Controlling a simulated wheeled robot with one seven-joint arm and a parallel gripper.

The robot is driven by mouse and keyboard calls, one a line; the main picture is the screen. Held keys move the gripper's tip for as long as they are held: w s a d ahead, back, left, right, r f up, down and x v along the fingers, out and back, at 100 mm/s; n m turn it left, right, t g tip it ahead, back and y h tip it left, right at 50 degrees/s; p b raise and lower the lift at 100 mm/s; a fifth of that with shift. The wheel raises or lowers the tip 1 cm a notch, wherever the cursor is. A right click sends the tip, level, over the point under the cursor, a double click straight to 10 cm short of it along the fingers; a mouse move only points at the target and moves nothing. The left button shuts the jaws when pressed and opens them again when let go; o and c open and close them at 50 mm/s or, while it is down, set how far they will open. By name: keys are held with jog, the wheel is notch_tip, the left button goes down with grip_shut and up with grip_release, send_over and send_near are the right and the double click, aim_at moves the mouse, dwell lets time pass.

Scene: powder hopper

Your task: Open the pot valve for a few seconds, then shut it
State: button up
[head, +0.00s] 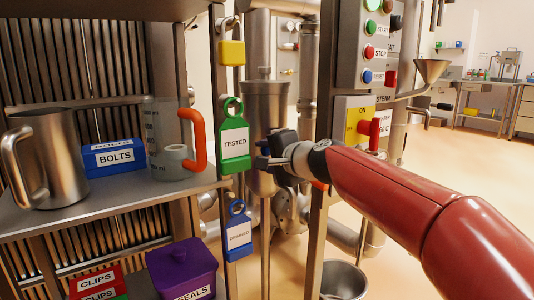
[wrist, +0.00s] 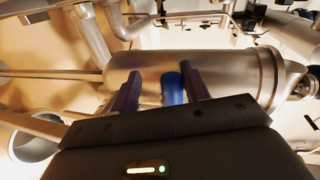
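A tall steel pot (head: 266,105) with a lid stands behind the posts in the head view; its cylinder body (wrist: 225,68) crosses the wrist view. My gripper (head: 262,162) is in front of the pot's lower part. In the wrist view, its two dark fingers (wrist: 160,86) are apart. A blue rounded piece (wrist: 173,90), perhaps a valve handle, shows between them, nearer the right finger. There is a gap on its left, and I cannot tell if it touches the right finger. Whether it belongs to the pot valve is unclear.
A steel post stands beside my gripper. Green (head: 234,140) and blue (head: 238,232) tags hang left of it. A shelf (head: 110,205) holds a steel jug and measuring jug. A control panel (head: 375,50) and a red-handled steam switch (head: 373,130) are at right. A bowl (head: 343,280) is below.

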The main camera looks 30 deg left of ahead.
dwell(0.4)
jog(key=b+v, duration=0.2)
jog(key=v, duration=0.5)
jog(key=shift+s+d, duration=0.15)
jog(key=shift+d, duration=0.2)
jog(key=shift+r, duration=0.15)
jog(key=s+d+f+n+h, duration=0.1)
jog(key=s+d+f+h, duration=0.2)
jog(key=d+f, duration=0.55)
jog(key=s+d+f+n+t+h, duration=0.1)
jog(key=s+d+f+h, duration=0.25)
jog(key=d, duration=1.05)
jog(key=s+d+f+n+h, duration=0.1)
jog(key=s+d+f+h, duration=0.35)
jog(key=d, duration=0.65)
jog(key=s+d+f+g+h+p, duration=0.1)
jog(key=s+d+f+g+h, duration=0.15)
jog(key=s+d+f, duration=0.8)
notch_tip(320, 180, up, 14)
jog(key=w+d+p, duration=0.1)
jog(key=p, duration=1.1)
jog(key=shift+w+t, duration=0.25)
jog(key=shift+t, duration=0.2)
jog(key=shift+h, duration=0.25)
